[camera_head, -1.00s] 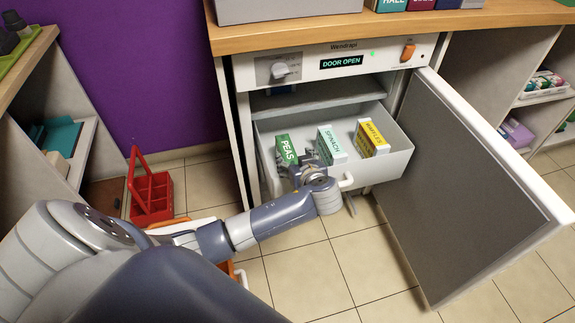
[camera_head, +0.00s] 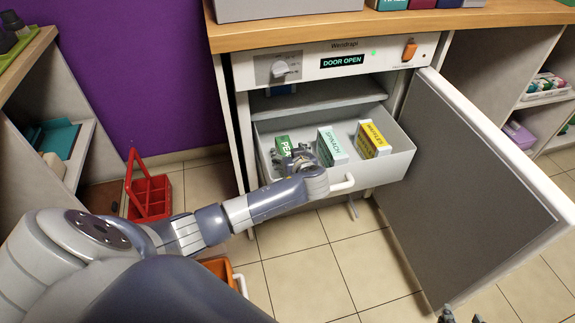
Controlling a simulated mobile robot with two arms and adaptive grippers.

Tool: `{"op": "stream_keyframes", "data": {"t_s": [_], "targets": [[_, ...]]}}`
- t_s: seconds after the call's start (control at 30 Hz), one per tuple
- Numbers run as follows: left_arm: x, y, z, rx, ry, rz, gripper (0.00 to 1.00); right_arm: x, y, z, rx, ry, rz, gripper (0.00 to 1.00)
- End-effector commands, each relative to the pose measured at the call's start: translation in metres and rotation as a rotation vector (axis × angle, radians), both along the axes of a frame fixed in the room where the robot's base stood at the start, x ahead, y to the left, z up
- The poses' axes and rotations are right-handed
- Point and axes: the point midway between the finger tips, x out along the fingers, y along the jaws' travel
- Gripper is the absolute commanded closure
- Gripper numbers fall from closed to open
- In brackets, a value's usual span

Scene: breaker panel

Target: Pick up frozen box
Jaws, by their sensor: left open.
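Three frozen food boxes stand in the pulled-out white drawer (camera_head: 375,167) of the open freezer. The green-and-white peas box (camera_head: 283,144) is at the left, the spinach box (camera_head: 331,147) is in the middle, and the yellow-and-white waffles box (camera_head: 371,140) is at the right. My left gripper (camera_head: 291,154) is open at the peas box, its fingers over the box's lower front. The wrist hides part of this box, and I cannot tell if the fingers touch it. Dark tips of my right gripper (camera_head: 461,316) just show at the bottom edge.
The freezer door (camera_head: 480,190) stands open on the right. The drawer handle (camera_head: 342,185) sticks out near my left wrist. A red caddy (camera_head: 150,195) and an orange bin (camera_head: 220,269) stand on the floor at left. The tiled floor before the drawer is clear.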

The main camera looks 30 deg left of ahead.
Motion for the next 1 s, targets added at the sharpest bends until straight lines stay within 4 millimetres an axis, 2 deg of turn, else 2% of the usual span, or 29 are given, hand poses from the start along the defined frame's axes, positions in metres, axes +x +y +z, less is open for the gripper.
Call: {"op": "stream_keyframes", "data": {"t_s": [0.23,0.5,0.9,1.0], "targets": [[0.000,0.000,0.000,-0.001,-0.001,0.000,0.41,0.001,0.000,0.001,0.001,-0.004,0.000,0.60],[0.000,0.000,0.000,-0.001,-0.001,0.000,1.00,0.001,0.000,0.001,0.001,-0.003,0.000,0.60],[0.001,0.000,0.005,0.000,-0.004,0.001,1.00,-0.001,0.000,0.001,-0.001,0.004,0.000,0.60],[0.001,0.000,0.012,-0.001,-0.006,0.001,1.00,-0.011,-0.003,-0.006,-0.012,0.058,-0.003,0.60]]}}
